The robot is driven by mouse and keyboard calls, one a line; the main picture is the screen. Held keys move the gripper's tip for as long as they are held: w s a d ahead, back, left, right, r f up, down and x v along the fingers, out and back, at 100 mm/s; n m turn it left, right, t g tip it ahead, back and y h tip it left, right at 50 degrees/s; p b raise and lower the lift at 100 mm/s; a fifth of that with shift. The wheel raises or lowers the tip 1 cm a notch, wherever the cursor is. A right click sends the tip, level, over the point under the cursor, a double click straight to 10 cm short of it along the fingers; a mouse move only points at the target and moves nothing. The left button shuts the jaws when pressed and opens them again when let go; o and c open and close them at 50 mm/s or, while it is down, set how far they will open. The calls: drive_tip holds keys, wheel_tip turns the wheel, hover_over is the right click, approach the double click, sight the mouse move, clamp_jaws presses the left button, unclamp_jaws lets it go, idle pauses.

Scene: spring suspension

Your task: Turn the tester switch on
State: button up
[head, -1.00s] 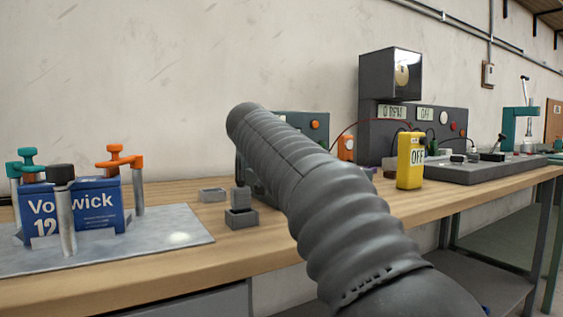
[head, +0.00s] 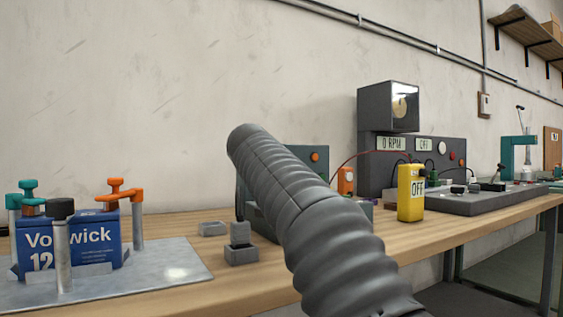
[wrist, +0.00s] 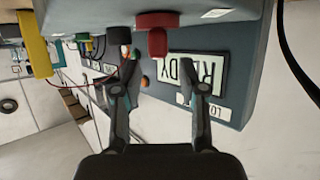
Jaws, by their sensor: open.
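A dark teal-grey instrument box (head: 308,155) with an orange button stands against the wall, mostly hidden behind my arm in the head view. In the wrist view, which looks inverted, a grey panel (wrist: 236,95) carries a display reading READY (wrist: 196,72) and a partly hidden label. A red knob or post (wrist: 157,38) and a black one (wrist: 119,38) stick out before it. My gripper (wrist: 160,88) is open and empty, with its fingers apart in front of this panel. Contact cannot be told. My arm hides the gripper in the head view. I cannot tell which control is the tester switch.
A yellow meter (head: 411,192) reading OFF stands right of my arm. Behind it, a grey console (head: 440,150) shows 0 RPM and OFF. A blue battery (head: 85,243) is clamped at left. Small grey blocks (head: 241,245) lie on the wooden bench (head: 190,278).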

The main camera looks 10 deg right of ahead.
wheel_tip(320, 180, up, 6)
drive_tip(key=shift+w, duration=0.1)
drive_tip(key=shift+r, duration=0.7)
idle(0.5)
